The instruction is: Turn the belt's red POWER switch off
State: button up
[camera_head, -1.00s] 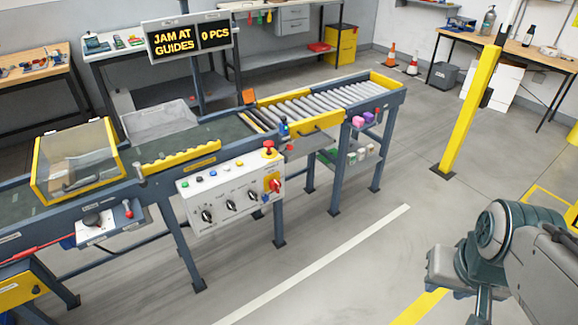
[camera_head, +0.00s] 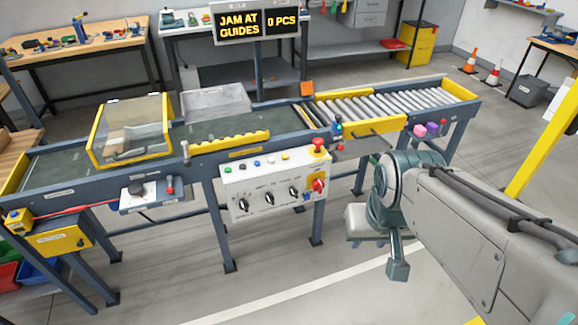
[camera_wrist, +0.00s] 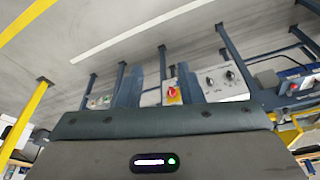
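The control panel (camera_head: 273,185) hangs on the front of the conveyor belt (camera_head: 237,127). The red POWER switch (camera_head: 319,186) sits on a yellow plate at the panel's right end. It also shows in the wrist view as a red knob on yellow (camera_wrist: 172,93), ahead of my wrist. My gripper (camera_head: 368,241) is to the right of the panel and apart from it, partly hidden by my arm. Its fingers are too small and unclear to tell whether they are open. The switch's small markings are not readable.
A red mushroom button (camera_head: 318,146) stands above the switch. Black knobs (camera_head: 268,198) and small buttons share the panel. A display (camera_head: 243,24) reads "JAM AT GUIDES" and "0 PCS". A yellow post (camera_head: 545,140) stands at right. The floor before the panel is clear.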

jog(key=w+d+f+n+t+h+b, duration=0.1)
jog(key=w+d+f+t+b, duration=0.1)
jog(key=w+f+b, duration=0.65)
jog(key=w+d+f+n+t+b, duration=0.1)
jog(key=w+f+t+b, duration=0.3)
jog(key=w+f, duration=0.65)
jog(key=n+t+y+b, duration=0.2)
jog(key=t+y+b, duration=0.55)
jog(key=b, duration=0.95)
send_near(321, 187)
jog(key=shift+t+h, duration=0.25)
jog(key=shift+h, duration=0.1)
jog(key=b+x, duration=0.1)
jog(key=x, duration=0.1)
jog(key=b+x, duration=0.1)
jog(key=x, duration=0.5)
jog(key=shift+w+a+f+b, duration=0.1)
jog(key=shift+a+f+b, duration=0.15)
jog(key=shift+b, duration=0.15)
grip_shut()
